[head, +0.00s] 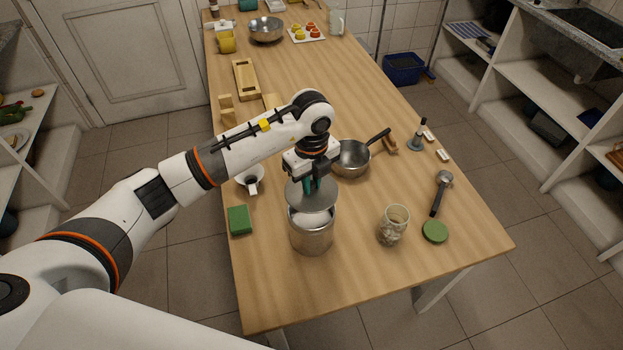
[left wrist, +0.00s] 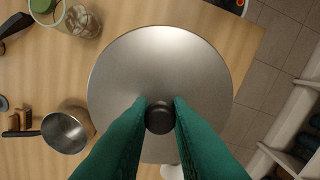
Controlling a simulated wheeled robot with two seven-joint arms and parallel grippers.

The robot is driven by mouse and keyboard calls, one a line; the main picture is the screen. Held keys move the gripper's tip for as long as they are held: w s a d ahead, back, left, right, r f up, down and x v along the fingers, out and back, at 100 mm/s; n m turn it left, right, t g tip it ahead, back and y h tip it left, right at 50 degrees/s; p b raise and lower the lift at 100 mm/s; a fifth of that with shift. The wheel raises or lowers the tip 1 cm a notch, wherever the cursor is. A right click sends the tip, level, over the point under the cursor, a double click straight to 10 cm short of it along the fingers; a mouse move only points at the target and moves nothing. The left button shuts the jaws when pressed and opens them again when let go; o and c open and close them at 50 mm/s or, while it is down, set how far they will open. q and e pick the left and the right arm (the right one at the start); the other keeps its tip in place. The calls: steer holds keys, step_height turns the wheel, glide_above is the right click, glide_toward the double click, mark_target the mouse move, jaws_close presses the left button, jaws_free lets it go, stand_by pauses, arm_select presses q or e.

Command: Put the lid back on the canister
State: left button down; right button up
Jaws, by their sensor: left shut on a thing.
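The canister (head: 311,236) is a round silver metal can standing upright on the wooden table, its pale inside showing at the top. My left gripper (head: 311,182) is above it, pointing down. It is shut on the dark knob of the round grey lid (head: 306,197). The lid is above the canister's mouth and looks slightly towards its back; a gap shows at the front. In the left wrist view the lid (left wrist: 160,70) fills the middle and hides the canister. The green fingertips (left wrist: 160,116) sit on either side of the knob. My right gripper is not in view.
A saucepan (head: 352,160) stands close behind the canister and a white cup (head: 250,181) to its left. A green block (head: 239,220) lies left, a glass jar (head: 393,226) and green disc (head: 435,232) right. The table front (head: 350,290) is clear.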

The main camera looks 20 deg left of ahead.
mark_target(311, 195)
arm_select(q)
steer(key=shift+f+b, duration=1.8)
steer(key=shift+f, duration=0.8)
steer(key=shift+f+b, duration=0.85)
steer(key=shift+f, duration=0.25)
stand_by(0.5)
steer(key=c, duration=1.3)
jaws_free()
steer(key=shift+o, duration=0.6)
steer(key=o, duration=0.4)
steer(key=shift+r, duration=0.15)
